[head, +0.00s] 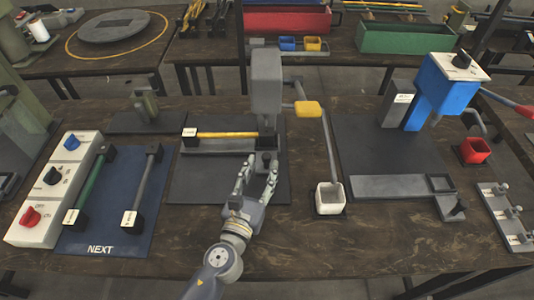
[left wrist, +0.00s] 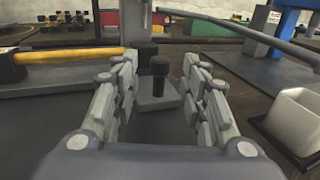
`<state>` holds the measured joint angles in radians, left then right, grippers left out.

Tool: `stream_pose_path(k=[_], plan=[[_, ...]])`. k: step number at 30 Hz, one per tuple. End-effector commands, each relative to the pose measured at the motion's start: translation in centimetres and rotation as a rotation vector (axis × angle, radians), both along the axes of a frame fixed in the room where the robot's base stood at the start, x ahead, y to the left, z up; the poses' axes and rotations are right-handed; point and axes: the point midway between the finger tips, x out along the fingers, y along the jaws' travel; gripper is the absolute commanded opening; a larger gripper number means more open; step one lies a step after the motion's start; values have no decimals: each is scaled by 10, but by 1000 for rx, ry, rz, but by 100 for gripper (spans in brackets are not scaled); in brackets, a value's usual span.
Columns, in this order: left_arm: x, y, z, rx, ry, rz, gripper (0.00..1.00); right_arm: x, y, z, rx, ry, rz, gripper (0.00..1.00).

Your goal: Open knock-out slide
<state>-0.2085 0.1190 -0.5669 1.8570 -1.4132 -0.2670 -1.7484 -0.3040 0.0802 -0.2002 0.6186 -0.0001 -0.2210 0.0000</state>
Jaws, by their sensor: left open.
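The grey press (head: 266,85) stands on a dark base plate in the middle of the table. At its foot is a dark upright knob (left wrist: 160,72) on a small grey block (left wrist: 158,104), which looks like the knock-out slide; I cannot tell how far the slide is drawn out. My left gripper (head: 259,170) is open in front of the press, fingers pointing away from me. In the left wrist view the knob stands between the two fingers with a gap on each side. In the head view the gripper partly hides the block. My right gripper is not in view.
A yellow bar (head: 228,134) lies left of the knob. A blue press (head: 437,90) stands farther right. A switch box (head: 52,190) and blue mat (head: 112,228) are at left.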

Motion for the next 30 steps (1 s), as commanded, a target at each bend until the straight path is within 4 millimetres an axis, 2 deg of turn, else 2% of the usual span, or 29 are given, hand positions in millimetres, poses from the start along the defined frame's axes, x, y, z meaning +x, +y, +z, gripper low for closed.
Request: stream_pose_path(k=[3,9,20,21,26,30], plan=[[21,-7,2,0,-1,1,41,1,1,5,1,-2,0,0],[42,-14,0,0,0,0,41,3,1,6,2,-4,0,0],[47,-16,0,-1,0,0,41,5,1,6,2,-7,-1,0],[47,-15,0,-1,1,0,36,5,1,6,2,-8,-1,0],[47,-15,0,-1,0,0,0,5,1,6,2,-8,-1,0],[47,-15,0,-1,0,0,0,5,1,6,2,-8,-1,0]])
